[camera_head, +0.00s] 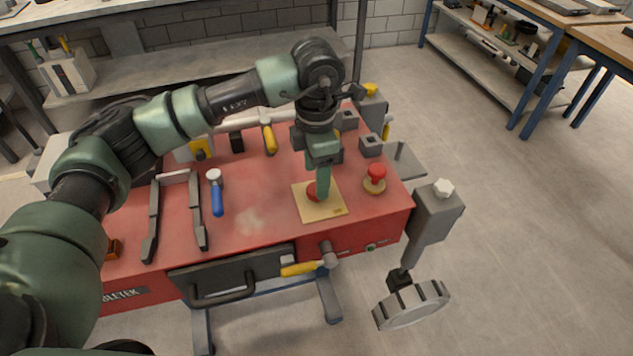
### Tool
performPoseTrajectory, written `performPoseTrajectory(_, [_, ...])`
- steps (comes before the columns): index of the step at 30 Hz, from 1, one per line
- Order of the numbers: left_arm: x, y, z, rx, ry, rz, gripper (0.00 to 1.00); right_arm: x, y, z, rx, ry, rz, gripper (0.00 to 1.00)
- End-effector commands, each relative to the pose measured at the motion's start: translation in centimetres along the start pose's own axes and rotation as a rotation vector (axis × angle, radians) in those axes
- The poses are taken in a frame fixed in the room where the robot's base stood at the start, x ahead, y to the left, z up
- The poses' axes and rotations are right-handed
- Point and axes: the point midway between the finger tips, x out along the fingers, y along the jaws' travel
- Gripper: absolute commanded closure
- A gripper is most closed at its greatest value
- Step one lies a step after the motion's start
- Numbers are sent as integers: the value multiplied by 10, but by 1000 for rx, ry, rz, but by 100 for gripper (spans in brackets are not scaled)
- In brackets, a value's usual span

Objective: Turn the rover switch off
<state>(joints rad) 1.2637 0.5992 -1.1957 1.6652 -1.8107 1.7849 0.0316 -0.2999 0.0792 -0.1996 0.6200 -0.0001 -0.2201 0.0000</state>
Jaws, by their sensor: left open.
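A tan square plate (331,211) with a round red piece (313,192) lies on the red bench top, near its front right. A red mushroom-shaped knob (376,172) on a yellowish round base stands just right of it. I cannot tell for certain which of these is the rover switch. My left gripper (323,196) points down over the tan plate, its tips at or just above the red piece and partly hiding it. I cannot tell whether they touch. It is open, with nothing seen held. My right gripper is not in view.
The red bench (262,215) carries a blue-handled tool (216,195), a grey U-shaped frame (198,215) and yellow-handled levers (270,138). A yellow-handled crank (300,268) juts from the front. Floor at right is clear.

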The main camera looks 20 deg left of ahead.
Motion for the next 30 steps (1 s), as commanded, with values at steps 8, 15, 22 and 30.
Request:
performPoseTrajectory(8, [-40,0,1,0,-3,1,39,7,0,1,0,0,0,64])
performPoseTrajectory(15, [-47,0,0,0,-1,0,39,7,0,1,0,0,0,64])
performPoseTrajectory(22, [-47,0,0,0,-1,0,39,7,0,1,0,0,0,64])
performPoseTrajectory(30, [-47,0,0,0,-1,0,39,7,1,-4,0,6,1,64])
